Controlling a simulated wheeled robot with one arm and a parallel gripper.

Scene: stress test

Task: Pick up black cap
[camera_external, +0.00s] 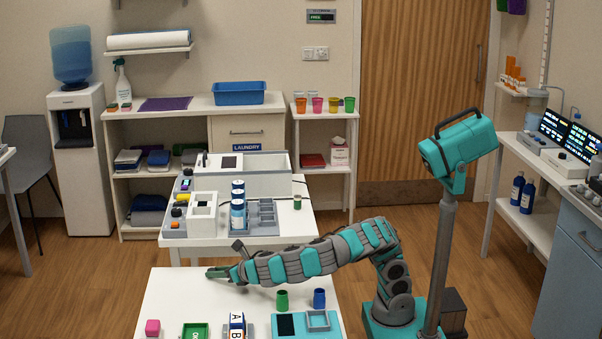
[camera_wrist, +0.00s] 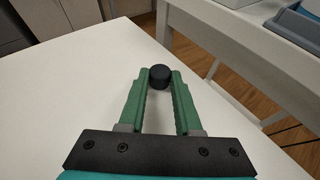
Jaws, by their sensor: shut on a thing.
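The black cap (camera_wrist: 159,77) shows in the wrist view between the tips of my green fingers, over the white table (camera_wrist: 60,105). My gripper (camera_wrist: 160,80) is shut on the cap, with a fingertip at each side of it. In the external view my gripper (camera_external: 212,273) is low over the far left part of the white front table (camera_external: 185,294). The cap cannot be made out there. I cannot tell whether the cap still touches the tabletop.
A second table with grey equipment (camera_external: 245,170) stands just behind.

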